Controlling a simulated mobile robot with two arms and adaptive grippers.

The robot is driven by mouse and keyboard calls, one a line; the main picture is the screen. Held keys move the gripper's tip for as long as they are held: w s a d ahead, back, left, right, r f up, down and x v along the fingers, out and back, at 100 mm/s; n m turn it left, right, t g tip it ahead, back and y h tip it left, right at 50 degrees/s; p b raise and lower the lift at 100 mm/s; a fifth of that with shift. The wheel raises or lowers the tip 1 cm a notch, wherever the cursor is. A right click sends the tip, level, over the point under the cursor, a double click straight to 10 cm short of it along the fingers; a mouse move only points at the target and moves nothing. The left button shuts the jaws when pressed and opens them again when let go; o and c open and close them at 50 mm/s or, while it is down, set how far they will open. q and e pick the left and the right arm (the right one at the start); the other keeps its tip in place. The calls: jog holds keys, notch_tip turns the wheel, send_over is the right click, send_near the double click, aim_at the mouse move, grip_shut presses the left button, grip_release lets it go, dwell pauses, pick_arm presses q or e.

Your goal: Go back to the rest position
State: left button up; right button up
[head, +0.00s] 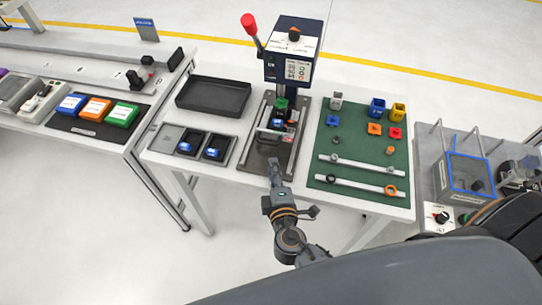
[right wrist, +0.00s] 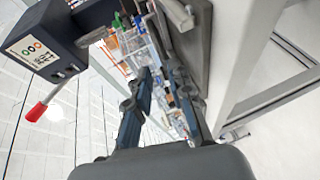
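My right gripper (head: 275,168) reaches up from the bottom of the head view to the front edge of the middle table (head: 215,175), just in front of the press (head: 291,60). In the right wrist view its two fingers (right wrist: 157,72) stand apart with nothing seen between them, so it is open and empty. The press has a red-knobbed lever and a dark base plate, with green, black and blue parts under its head. My left gripper does not show in either view.
The table holds a black tray (head: 213,86), two small trays with blue parts (head: 187,148), and a green mat (head: 349,141) with several coloured parts and two white rails. A left bench (head: 85,137) carries coloured boxes. A grey station (head: 428,185) stands at right. Floor in front is clear.

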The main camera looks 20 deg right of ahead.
jog(key=shift+v, duration=0.85)
